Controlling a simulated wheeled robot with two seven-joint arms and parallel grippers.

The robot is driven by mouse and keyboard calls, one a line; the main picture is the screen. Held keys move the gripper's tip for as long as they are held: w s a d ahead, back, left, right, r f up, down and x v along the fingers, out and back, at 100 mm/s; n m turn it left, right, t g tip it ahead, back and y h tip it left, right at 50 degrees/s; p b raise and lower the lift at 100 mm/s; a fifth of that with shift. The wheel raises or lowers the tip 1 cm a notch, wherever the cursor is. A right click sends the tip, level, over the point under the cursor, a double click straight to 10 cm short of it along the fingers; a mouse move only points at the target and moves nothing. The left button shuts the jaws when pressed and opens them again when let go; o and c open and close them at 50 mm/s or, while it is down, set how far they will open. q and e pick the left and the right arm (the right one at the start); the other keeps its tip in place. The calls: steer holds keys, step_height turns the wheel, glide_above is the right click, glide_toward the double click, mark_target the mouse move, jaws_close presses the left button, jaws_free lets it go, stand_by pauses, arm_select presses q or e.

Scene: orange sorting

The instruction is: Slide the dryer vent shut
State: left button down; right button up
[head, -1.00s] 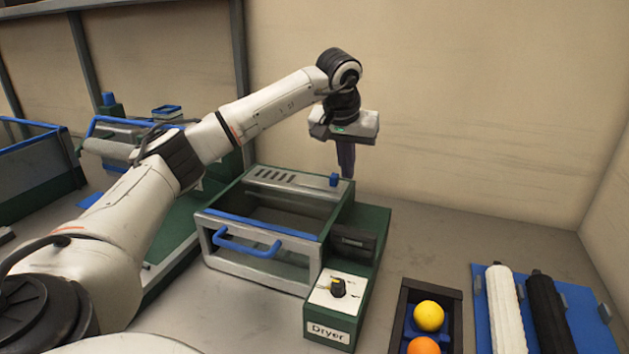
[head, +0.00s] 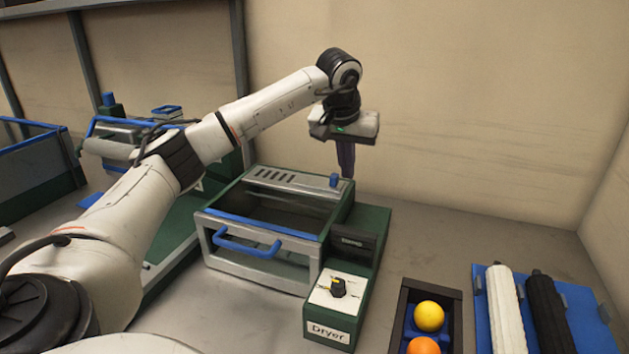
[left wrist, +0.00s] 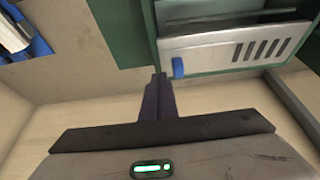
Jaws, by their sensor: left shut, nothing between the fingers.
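The dryer (head: 372,262) is a green box with a clear-fronted drawer and a blue handle (head: 247,243). Its vent (head: 292,183) is a slotted metal plate at the back of the top, with a small blue knob (head: 334,181) at its right end. The left wrist view also shows the slotted plate (left wrist: 222,47) and the blue knob (left wrist: 178,68). My left gripper (head: 346,172) is shut and empty, pointing down just behind and right of the knob. In the left wrist view its fingers (left wrist: 157,92) appear close beside the knob; contact cannot be told. My right gripper is out of view.
A black tray (head: 458,300) with a yellow and an orange fruit stands to the right. A blue mat (head: 506,318) holds a white and a black roll. The back wall is close behind my left gripper.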

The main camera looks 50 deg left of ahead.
arm_select(q)
steer(key=shift+f, duration=0.1)
steer(key=shift+f+b, duration=0.45)
steer(key=shift+f, duration=0.75)
steer(key=shift+s, duration=0.1)
